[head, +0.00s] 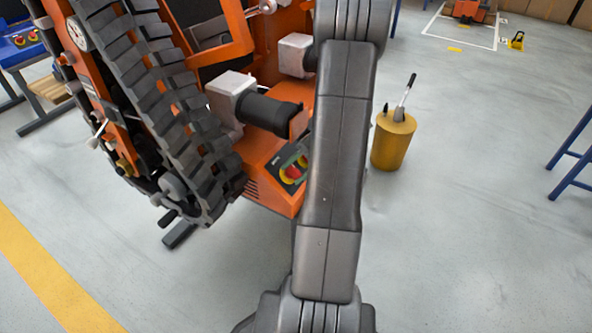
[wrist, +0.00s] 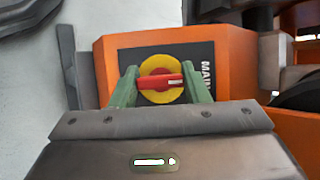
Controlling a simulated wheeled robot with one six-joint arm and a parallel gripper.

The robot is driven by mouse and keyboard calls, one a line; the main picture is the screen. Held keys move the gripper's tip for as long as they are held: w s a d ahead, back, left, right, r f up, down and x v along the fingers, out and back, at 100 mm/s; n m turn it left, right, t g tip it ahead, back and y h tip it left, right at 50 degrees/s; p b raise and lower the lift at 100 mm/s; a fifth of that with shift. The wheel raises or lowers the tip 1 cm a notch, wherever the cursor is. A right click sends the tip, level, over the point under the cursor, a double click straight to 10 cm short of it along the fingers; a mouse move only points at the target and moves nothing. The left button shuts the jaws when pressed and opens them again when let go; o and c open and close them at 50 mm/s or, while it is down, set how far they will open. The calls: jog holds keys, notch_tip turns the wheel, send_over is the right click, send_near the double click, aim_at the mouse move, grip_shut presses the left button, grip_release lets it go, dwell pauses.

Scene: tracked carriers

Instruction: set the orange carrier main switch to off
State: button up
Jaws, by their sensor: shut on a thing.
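The orange carrier (wrist: 236,58) fills the middle and right of the wrist view, and it stands at the left in the head view (head: 262,190). Its main switch (wrist: 161,83) is a red bar handle on a yellow disc, on a dark plate lettered "MAIN". The red bar lies nearly level across the disc in the wrist view. My gripper (wrist: 160,76) has its green fingers on either side of the red handle, shut on it.
The carrier's black tracks (head: 165,95) and a motor with a black cylinder (head: 262,110) stand close to the panel. A yellow bin with tools (head: 393,142) stands right of my arm. Blue tables are at both sides.

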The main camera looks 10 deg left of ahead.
dwell(0.4)
jog(key=o, duration=1)
jog(key=shift+d, duration=0.1)
jog(key=p+v, duration=0.3)
jog(key=v, duration=1)
jog(key=shift+d+r, duration=0.25)
jog(key=shift+r, duration=0.05)
jog(key=shift+f, duration=0.1)
jog(key=b+x, duration=0.3)
jog(key=x, duration=1.1)
jog(key=shift+w, duration=0.1)
